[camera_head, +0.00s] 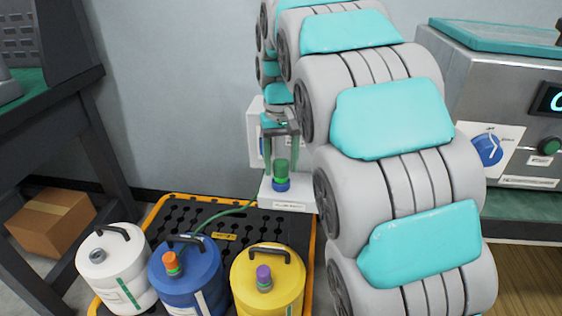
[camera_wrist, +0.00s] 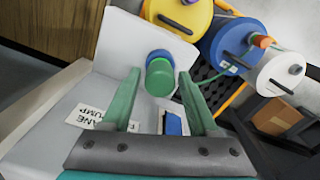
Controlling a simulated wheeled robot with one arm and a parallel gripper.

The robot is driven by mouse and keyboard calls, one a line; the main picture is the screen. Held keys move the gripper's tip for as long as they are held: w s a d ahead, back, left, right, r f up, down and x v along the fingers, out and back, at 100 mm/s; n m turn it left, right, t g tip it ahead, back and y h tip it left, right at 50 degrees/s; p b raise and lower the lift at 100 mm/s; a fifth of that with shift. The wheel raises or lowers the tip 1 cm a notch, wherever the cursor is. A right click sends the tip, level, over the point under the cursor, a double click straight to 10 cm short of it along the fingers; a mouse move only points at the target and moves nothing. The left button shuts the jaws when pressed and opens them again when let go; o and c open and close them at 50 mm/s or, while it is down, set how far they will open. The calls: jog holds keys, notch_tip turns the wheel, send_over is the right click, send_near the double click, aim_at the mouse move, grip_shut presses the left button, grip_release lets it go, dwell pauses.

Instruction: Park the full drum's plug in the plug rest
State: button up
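My gripper (camera_head: 280,140) points down, its two green fingers apart. It is open above a round piece (camera_head: 281,176) with a green top and blue base, which stands upright on a white ledge (camera_head: 300,205). In the wrist view the same piece (camera_wrist: 160,75) shows between the fingertips (camera_wrist: 160,80), with gaps on both sides. On the pallet, the white drum (camera_head: 122,275) has a grey cap, the blue drum (camera_head: 180,290) an orange fitting (camera_head: 172,262), and the yellow drum (camera_head: 280,290) a purple plug (camera_head: 264,277). I cannot tell which drum is full.
A green hose (camera_head: 228,216) runs from near the blue drum toward the ledge. The black pallet (camera_head: 270,226) has a yellow rim. A cardboard box (camera_head: 50,222) lies under the dark bench at left. A steel machine (camera_head: 500,110) with a blue dial stands at right.

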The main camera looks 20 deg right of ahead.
jog(key=shift+o, duration=1.2)
jog(key=shift+r, duration=3.9)
jog(key=s+f, duration=0.6)
jog(key=s, duration=0.4)
jog(key=s+f+g, duration=0.1)
jog(key=s+f, duration=0.5)
jog(key=s, duration=0.5)
jog(key=s+f, duration=0.6)
jog(key=s, duration=0.5)
jog(key=shift+s+f+g, duration=0.2)
jog(key=shift+s+g, duration=0.05)
jog(key=shift+g, duration=0.15)
